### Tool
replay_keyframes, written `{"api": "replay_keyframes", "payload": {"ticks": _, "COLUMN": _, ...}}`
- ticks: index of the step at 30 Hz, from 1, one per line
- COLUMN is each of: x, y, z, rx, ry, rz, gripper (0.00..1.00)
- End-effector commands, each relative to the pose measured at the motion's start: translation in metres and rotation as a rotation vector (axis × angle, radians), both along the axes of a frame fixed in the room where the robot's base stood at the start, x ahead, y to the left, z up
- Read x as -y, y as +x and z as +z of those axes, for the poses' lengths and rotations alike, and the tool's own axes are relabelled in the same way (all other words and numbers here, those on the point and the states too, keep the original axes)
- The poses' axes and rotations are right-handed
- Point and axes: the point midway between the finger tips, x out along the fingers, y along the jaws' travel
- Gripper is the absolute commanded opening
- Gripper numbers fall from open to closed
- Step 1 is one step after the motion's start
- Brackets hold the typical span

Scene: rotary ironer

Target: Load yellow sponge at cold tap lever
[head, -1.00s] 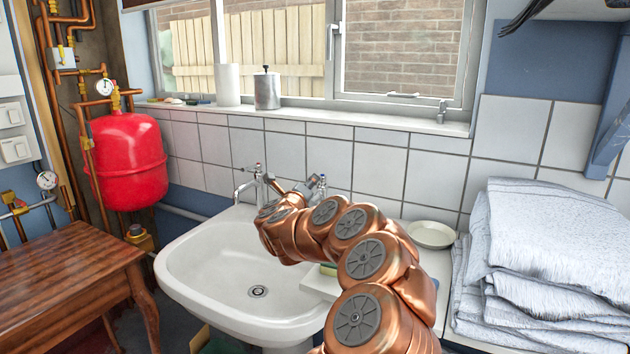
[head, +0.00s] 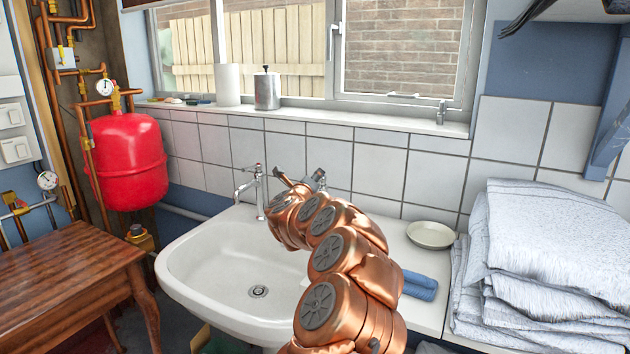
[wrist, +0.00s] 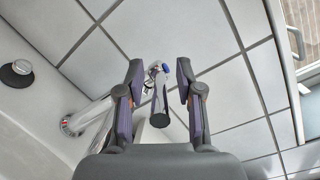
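In the wrist view my gripper (wrist: 160,98) is open, with its two dark fingers apart. Chrome tap parts with a blue spot (wrist: 166,69) show in the gap between the fingers, with a dark-ended rod (wrist: 160,108) below them. I see no contact with either finger. In the head view, a chrome tap top (head: 319,176) shows just beyond the end of my copper arm, at the back right of the sink (head: 205,250); its lower part is hidden. My fingertips are hard to make out there. The yellow sponge is not visible now.
Another chrome tap (head: 257,190) stands left of my arm. A blue folded cloth (head: 420,286) and a pale dish (head: 432,235) lie on the right counter, beside stacked towels (head: 550,250). The tiled wall (head: 390,175) is close behind. The left basin is clear.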

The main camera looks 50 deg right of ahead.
Motion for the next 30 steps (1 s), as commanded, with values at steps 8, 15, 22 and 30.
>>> {"api": "replay_keyframes", "payload": {"ticks": 8, "x": 0.0, "y": 0.0, "z": 0.0, "rx": 0.0, "ry": 0.0, "rz": 0.0, "gripper": 0.04}}
{"api": "replay_keyframes", "payload": {"ticks": 15, "x": 0.0, "y": 0.0, "z": 0.0, "rx": -0.001, "ry": 0.0, "rz": 0.0, "gripper": 0.0}}
{"api": "replay_keyframes", "payload": {"ticks": 22, "x": 0.0, "y": 0.0, "z": 0.0, "rx": 0.0, "ry": 0.001, "rz": -0.001, "gripper": 0.0}}
{"api": "replay_keyframes", "payload": {"ticks": 30, "x": -0.01, "y": 0.008, "z": -0.004, "rx": 0.001, "ry": 0.0, "rz": 0.037, "gripper": 0.0}}
